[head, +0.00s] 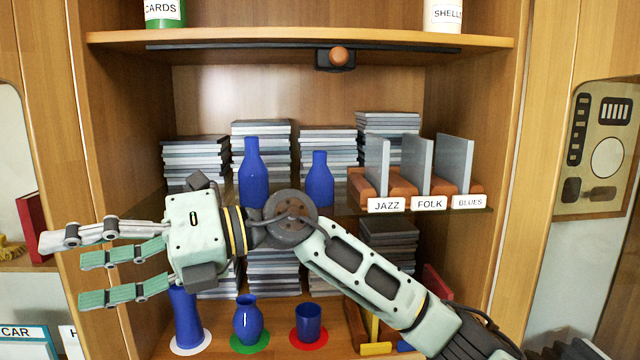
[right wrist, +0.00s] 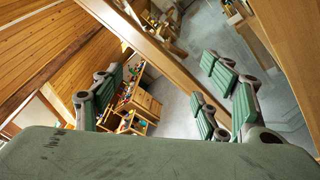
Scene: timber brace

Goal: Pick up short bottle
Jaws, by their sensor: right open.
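The short blue bottle (head: 320,182) stands upright on the middle glass shelf, to the right of a taller blue bottle (head: 252,175). My right gripper (head: 82,268) is open and empty, its fingers pointing left, away from both bottles. My right forearm and wrist cross in front of the shelf, just below the short bottle. The right wrist view shows the open fingers (right wrist: 165,95) with nothing between them and neither bottle in sight. My left gripper is in neither view.
Stacks of grey cases (head: 262,135) stand behind the bottles. A divider rack (head: 400,190) with JAZZ, FOLK and BLUES labels is right of the short bottle. Below, a blue cylinder (head: 185,318), vase (head: 248,320) and cup (head: 308,322) stand on coloured discs. A wooden shelf (head: 300,40) spans above.

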